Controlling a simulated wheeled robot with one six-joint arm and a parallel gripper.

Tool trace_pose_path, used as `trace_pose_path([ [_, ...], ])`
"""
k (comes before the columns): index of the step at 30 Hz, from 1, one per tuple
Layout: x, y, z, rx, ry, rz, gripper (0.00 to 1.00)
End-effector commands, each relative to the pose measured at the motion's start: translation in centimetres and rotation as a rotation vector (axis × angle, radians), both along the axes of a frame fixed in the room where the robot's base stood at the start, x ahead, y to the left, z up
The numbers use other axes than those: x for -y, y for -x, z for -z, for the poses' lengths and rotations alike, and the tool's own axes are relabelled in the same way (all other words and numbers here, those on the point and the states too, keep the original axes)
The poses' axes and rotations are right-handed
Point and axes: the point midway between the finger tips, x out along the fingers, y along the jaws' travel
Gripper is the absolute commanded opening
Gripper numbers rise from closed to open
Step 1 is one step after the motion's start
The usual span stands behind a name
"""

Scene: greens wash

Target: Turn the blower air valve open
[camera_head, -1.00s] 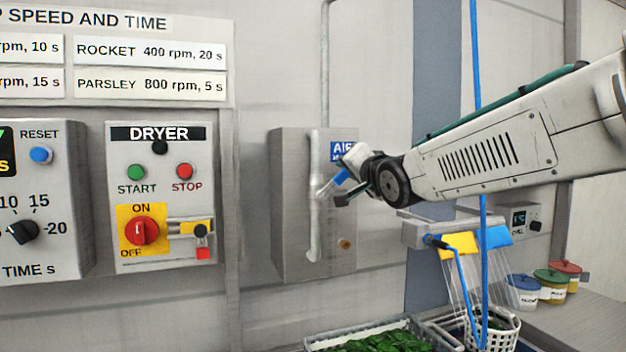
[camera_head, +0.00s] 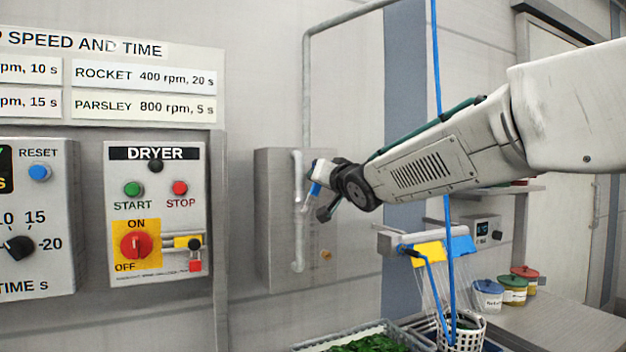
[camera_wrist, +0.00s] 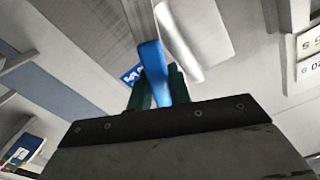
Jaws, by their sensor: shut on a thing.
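The blue lever handle of the blower air valve (camera_head: 315,189) shows at the grey pipe on a wall-mounted metal plate. In the wrist view the blue handle (camera_wrist: 154,72) stands between the green-lined fingers of my gripper (camera_wrist: 156,90). My gripper (camera_head: 318,194) is shut on the handle, in front of the plate. In the head view the lever points roughly along the vertical pipe (camera_head: 298,220), tilted a little. The valve body is mostly hidden behind my gripper. The blue AIR sign shows partly in the wrist view (camera_wrist: 133,74) and is covered in the head view.
The dryer panel (camera_head: 155,215) with its red switch is to the left. A blue hose (camera_head: 437,90) hangs at the right. A tray of greens (camera_head: 365,345) and a white basket (camera_head: 462,330) stand below. Lidded tubs (camera_head: 515,288) stand on the counter at the right.

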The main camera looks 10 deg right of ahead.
Motion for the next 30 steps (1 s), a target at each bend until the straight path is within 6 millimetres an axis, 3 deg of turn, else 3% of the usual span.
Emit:
trace_pose_path([
  [6,0.0,0.0,0.2,-0.003,0.001,0.001,0.0],
  [7,0.0,0.0,0.1,-0.003,0.001,0.001,0.28],
  [9,0.0,0.0,0.1,-0.003,0.001,0.001,0.42],
  [19,-0.1,0.4,0.0,-0.001,-0.001,-0.001,0.42],
  [30,1.5,6.0,0.0,0.0,-0.001,0.0,0.42],
])
